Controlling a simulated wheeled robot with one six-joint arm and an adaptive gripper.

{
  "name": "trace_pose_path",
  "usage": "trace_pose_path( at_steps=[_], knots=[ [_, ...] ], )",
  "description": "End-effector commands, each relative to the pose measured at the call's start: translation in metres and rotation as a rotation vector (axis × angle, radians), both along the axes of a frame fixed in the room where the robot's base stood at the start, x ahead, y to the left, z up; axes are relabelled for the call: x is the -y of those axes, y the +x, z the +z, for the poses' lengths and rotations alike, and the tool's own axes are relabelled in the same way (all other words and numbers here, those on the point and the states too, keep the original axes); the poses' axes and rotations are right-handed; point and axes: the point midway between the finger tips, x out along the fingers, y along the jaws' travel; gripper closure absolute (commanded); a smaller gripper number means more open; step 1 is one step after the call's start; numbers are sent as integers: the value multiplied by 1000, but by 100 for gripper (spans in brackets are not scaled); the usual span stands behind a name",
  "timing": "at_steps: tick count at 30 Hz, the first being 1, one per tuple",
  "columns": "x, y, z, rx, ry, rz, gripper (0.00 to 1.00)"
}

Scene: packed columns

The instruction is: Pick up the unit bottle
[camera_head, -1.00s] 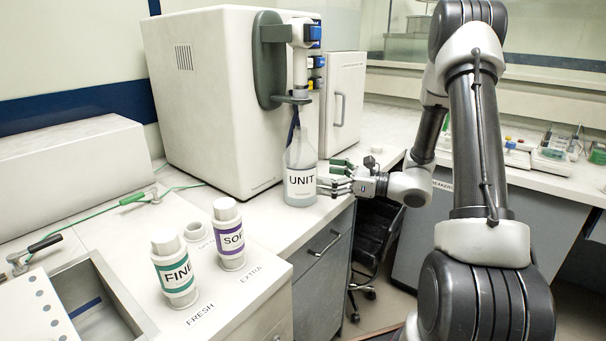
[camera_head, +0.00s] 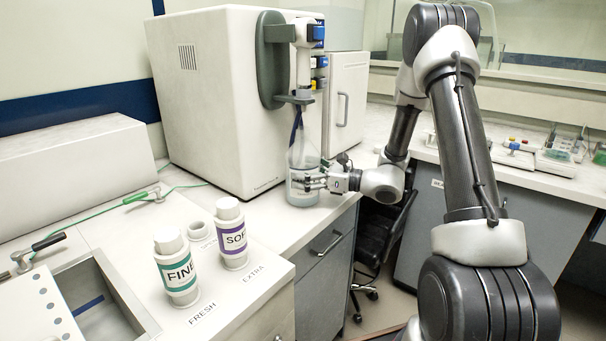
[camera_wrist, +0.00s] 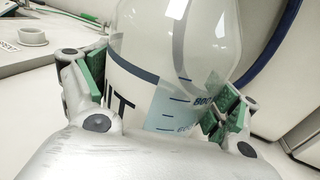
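The unit bottle (camera_head: 299,164) is clear, with pale liquid, and stands upright at the front edge of the counter below the white machine's nozzle. In the wrist view the bottle (camera_wrist: 163,75) fills the middle, with part of its lettering and volume marks showing. My gripper (camera_head: 308,182) is at the bottle's lower body, reaching in from the right. In the wrist view my gripper's green-padded fingers (camera_wrist: 158,100) are spread wide on both sides of the bottle. Whether both pads touch the glass is unclear. My gripper covers most of the label.
The white machine (camera_head: 225,110) stands close behind the bottle, its nozzle arm (camera_head: 298,98) just above. The FINE bottle (camera_head: 176,270) and the SOP-like purple-banded bottle (camera_head: 232,238) stand front left, near an empty ring holder (camera_head: 199,230). A sink (camera_head: 95,300) is at lower left.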

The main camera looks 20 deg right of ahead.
Motion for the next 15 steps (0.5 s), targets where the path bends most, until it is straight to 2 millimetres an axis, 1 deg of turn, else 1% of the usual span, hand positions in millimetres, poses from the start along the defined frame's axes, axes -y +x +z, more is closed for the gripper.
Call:
trace_pose_path(
  at_steps=[1,5,6,7,15],
  knots=[
    [0,0,0,0,0,0,33],
    [0,0,0,0,0,0,56],
    [0,0,1,1,0,0,64],
    [0,0,1,1,0,0,65],
    [0,0,4,4,0,0,65]
  ],
)
